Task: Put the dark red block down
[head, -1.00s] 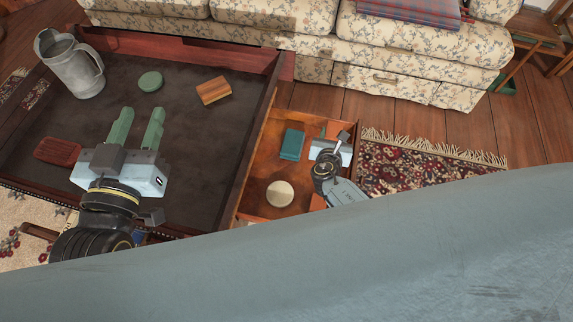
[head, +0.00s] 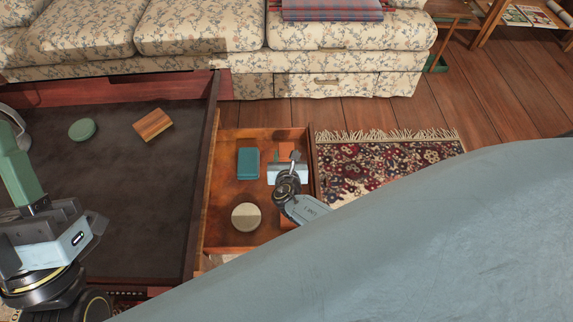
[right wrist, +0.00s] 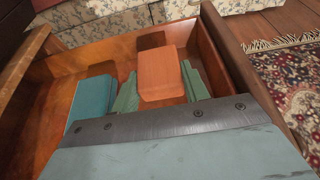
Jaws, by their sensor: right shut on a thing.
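My right gripper (head: 287,162) is over the right part of an open wooden drawer (head: 222,178). It is shut on a block (right wrist: 160,68), taken as the dark red block, which looks orange-red in the right wrist view. Green fingers grip its two sides. In the head view the gripper mostly covers the block (head: 286,150). It is inside the drawer's walls, near the right wall; I cannot tell whether it touches the floor. My left gripper (head: 20,170) is at the left edge, partly cut off, over the dark tray, with its jaws apart.
A teal block (head: 248,163) lies left of the held block, and a pale round disc (head: 246,216) lies nearer the front. The dark tray (head: 120,200) holds a green disc (head: 82,130) and a striped wooden block (head: 153,125). A rug (head: 385,165) lies right of the drawer.

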